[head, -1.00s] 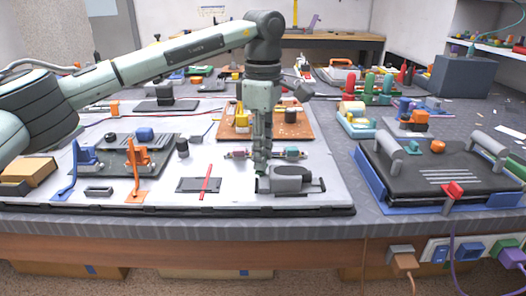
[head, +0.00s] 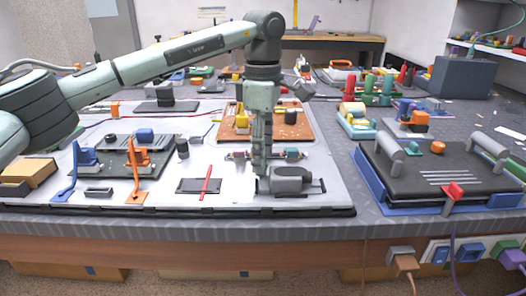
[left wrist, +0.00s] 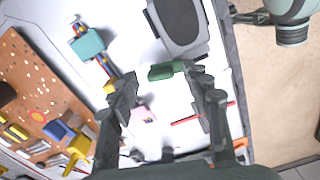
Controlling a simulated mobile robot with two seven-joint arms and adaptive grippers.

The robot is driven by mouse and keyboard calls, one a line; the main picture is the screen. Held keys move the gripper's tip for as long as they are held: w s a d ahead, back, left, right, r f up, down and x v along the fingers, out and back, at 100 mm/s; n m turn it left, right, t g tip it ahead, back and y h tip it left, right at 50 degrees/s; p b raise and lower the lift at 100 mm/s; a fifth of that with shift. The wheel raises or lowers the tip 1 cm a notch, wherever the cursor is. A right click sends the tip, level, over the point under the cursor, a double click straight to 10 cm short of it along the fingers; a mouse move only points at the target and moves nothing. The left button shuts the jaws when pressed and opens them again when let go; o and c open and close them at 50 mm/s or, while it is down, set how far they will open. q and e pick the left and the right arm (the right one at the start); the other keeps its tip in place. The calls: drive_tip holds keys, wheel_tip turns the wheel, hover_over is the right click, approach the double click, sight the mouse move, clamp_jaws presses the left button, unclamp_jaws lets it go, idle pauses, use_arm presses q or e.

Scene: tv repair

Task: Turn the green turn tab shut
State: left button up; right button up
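The green turn tab (left wrist: 168,70) shows in the left wrist view, lying beside the end of a dark grey device (left wrist: 180,22) on the white work mat. In the head view the tab is hidden behind the fingers, and the grey device (head: 292,181) lies just right of them. My left gripper (head: 262,172) points straight down at the mat's front. In the left wrist view its fingers (left wrist: 163,78) stand apart, with the tab between or just beyond their tips. Contact with the tab cannot be told. My right gripper is not in view.
An orange-brown board (head: 230,132) lies behind the gripper. A thin part with a teal block (head: 292,153) lies close behind the device. A dark plate with a red stick (head: 206,184) is to the left. A black case on a blue tray (head: 372,194) stands right.

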use_arm(q)
wheel_tip(320, 180, up, 12)
idle(0.6)
